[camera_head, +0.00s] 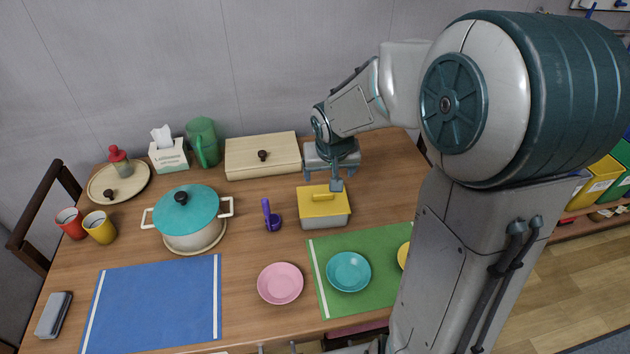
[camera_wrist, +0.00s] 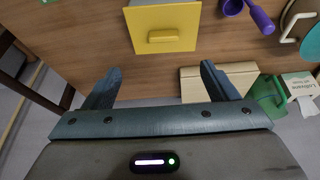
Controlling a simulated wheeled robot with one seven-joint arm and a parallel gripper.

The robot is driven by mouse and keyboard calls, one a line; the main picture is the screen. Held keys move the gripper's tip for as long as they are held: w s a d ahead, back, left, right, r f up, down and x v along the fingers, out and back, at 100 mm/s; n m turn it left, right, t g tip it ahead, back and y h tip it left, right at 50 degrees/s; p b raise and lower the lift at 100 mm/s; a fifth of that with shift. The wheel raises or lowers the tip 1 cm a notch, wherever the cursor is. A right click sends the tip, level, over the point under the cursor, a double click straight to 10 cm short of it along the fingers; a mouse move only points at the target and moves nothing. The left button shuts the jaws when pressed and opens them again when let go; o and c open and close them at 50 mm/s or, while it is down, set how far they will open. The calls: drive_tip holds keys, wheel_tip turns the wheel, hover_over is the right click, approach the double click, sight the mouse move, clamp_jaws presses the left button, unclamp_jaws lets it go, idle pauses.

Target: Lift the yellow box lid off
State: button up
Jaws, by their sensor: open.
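The yellow box lid (camera_head: 324,199) sits on a grey box (camera_head: 326,221) near the middle right of the table. The lid has a raised yellow handle (camera_head: 323,197) on top. In the wrist view the lid (camera_wrist: 163,28) is at the upper middle, with its handle (camera_wrist: 163,36) facing me. My gripper (camera_head: 336,183) is above and behind the box, toward the wall. In the wrist view my gripper (camera_wrist: 163,82) has its fingers wide apart with nothing between them, and the lid lies beyond the fingertips. I cannot tell the exact gap to the lid.
A wooden box (camera_head: 263,156) with a dark knob stands behind to the left. A purple utensil (camera_head: 270,216) lies left of the yellow-lidded box. A teal-lidded pot (camera_head: 188,211) is farther left. A pink plate (camera_head: 280,284) and a teal bowl (camera_head: 348,272) are in front.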

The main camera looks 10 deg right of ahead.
drive_tip(key=w+f, duration=0.1)
drive_tip(key=w, duration=0.1)
drive_tip(key=b, duration=0.2)
hover_over(323, 194)
drive_tip(key=s, duration=0.2)
drive_tip(key=f, duration=0.7)
drive_tip(key=shift+s+a+f, duration=0.15)
drive_tip(key=shift+a+f, duration=0.1)
drive_tip(key=shift+b+x, duration=0.7)
drive_tip(key=shift+x, duration=2)
drive_tip(key=shift+s+d, duration=0.1)
drive_tip(key=c, duration=1.1)
